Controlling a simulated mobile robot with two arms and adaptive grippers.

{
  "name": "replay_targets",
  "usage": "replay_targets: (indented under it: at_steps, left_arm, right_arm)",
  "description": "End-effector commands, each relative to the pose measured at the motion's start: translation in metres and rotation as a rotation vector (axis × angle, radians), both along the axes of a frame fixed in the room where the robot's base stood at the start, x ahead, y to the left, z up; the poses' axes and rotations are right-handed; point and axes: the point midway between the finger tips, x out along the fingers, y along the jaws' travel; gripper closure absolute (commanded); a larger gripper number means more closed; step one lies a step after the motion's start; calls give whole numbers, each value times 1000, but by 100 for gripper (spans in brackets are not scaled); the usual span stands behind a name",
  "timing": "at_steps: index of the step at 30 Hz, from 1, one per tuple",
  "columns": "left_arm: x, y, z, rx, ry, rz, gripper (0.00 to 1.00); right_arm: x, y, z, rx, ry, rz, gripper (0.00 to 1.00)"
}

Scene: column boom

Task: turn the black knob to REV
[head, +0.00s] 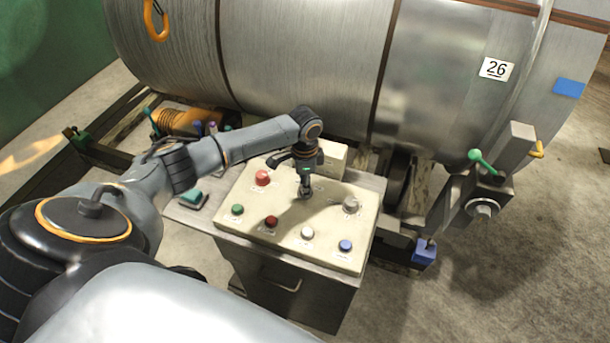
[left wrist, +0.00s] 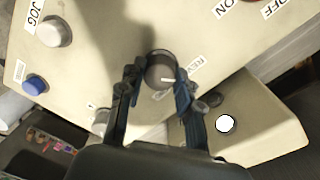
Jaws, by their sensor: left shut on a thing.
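The black knob (left wrist: 160,66) is on the cream panel (head: 325,255) of the control box. In the left wrist view its round top shows, with a short white mark on its lower right part. A label reading REV (left wrist: 196,65) lies just right of it; another label at lower left is partly hidden. My left gripper (head: 304,188) points down at the panel, its fingers shut on the knob, one on each side. In the head view the gripper hides most of the knob. My right gripper is not in view.
A red mushroom button (head: 263,177), a green button (head: 238,209), a dark red button (head: 271,221), a white button (head: 308,232), a blue button (head: 345,246) and a grey knob (head: 351,204) surround the gripper. A cream block (head: 332,157) stands behind it, before a large metal drum (head: 300,60).

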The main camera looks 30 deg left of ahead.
Motion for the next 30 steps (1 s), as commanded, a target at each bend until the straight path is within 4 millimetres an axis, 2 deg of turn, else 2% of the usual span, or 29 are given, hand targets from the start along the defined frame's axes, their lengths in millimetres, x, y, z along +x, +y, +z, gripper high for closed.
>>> replay_targets:
  at_steps: [1,9,25,26,28,30]
  left_arm:
    - [-1,-1,2,-1,2,27,98]
    - [0,-1,1,-2,0,120,98]
    - [0,0,0,0,-1,143,98]
    - [0,0,0,0,-1,143,60]
    - [0,0,0,0,-1,143,46]
    - [0,0,0,0,-1,142,43]
  right_arm:
    - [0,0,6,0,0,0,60]
    - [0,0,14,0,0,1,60]
    - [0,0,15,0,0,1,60]
    - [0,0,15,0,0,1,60]
    - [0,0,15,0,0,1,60]
    - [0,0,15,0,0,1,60]
